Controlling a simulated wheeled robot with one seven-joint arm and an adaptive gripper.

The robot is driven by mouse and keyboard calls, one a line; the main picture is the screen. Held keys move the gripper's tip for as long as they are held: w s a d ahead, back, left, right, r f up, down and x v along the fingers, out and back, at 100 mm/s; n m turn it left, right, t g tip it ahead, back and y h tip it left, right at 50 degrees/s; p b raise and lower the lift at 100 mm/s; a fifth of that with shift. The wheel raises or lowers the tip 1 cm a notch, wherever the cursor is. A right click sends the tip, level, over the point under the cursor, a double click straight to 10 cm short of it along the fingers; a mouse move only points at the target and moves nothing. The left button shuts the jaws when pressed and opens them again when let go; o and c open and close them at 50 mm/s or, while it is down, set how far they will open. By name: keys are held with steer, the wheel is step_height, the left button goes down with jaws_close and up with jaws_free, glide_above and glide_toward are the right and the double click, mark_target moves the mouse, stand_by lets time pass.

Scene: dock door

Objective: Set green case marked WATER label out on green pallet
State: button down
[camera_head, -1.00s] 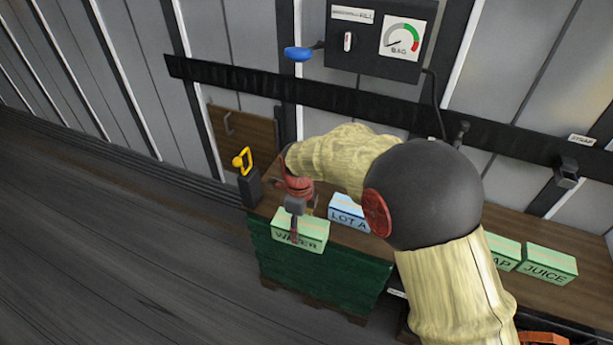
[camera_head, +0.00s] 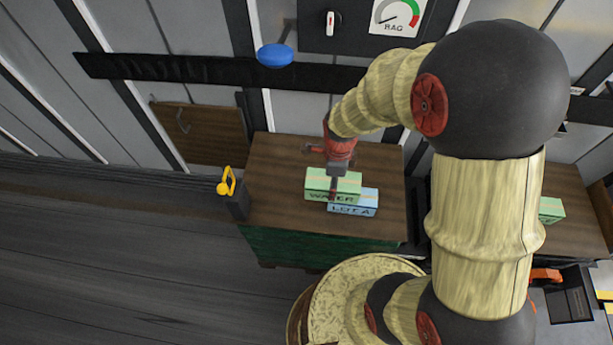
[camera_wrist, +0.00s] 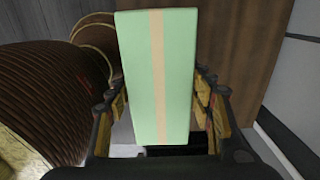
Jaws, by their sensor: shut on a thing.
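The green case marked WATER (camera_head: 318,184) is held in my gripper (camera_head: 335,182), over the brown top of the pallet with green sides (camera_head: 305,247). In the wrist view the case (camera_wrist: 180,75), with a tan stripe, sits between the two fingers of my gripper (camera_wrist: 160,115). A light blue case marked LOT A (camera_head: 365,205) stands on the pallet top, partly hidden behind and below the green case. I cannot tell whether the green case touches the blue case or the top.
A dark post with a yellow handle (camera_head: 230,185) stands at the pallet's left corner. A blue knob (camera_head: 275,55) juts from the wall panel above. Another green case (camera_head: 551,209) sits on the bench at right. The pallet top is bare at left and back.

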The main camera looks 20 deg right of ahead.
steer(key=w+a+f, duration=0.1)
steer(key=a, duration=0.1)
steer(key=w+a+f+b, duration=0.1)
steer(key=w+a, duration=0.1)
steer(key=w+a+f+b, duration=0.1)
steer(key=a, duration=0.1)
steer(key=shift+w+a+f, duration=0.3)
steer(key=shift+w+f, duration=0.1)
steer(key=shift+w+a+f+b, duration=0.3)
steer(key=shift+w+a+f, duration=0.3)
steer(key=shift+f, duration=0.4)
steer(key=shift+w+a+f+b, duration=0.35)
steer(key=shift+a+f, duration=0.4)
steer(key=shift+f, duration=0.2)
steer(key=shift+w+a+f+b, duration=0.3)
steer(key=shift+w+a+f, duration=0.3)
steer(key=shift+f, duration=0.4)
steer(key=shift+a+f+b, duration=0.1)
steer(key=shift+f+b, duration=0.55)
steer(key=shift+f, duration=0.8)
steer(key=shift+f, duration=0.2)
steer(key=c, duration=0.8)
jaws_free()
steer(key=shift+s, duration=0.1)
steer(key=shift+o, duration=0.2)
steer(key=shift+r, duration=0.1)
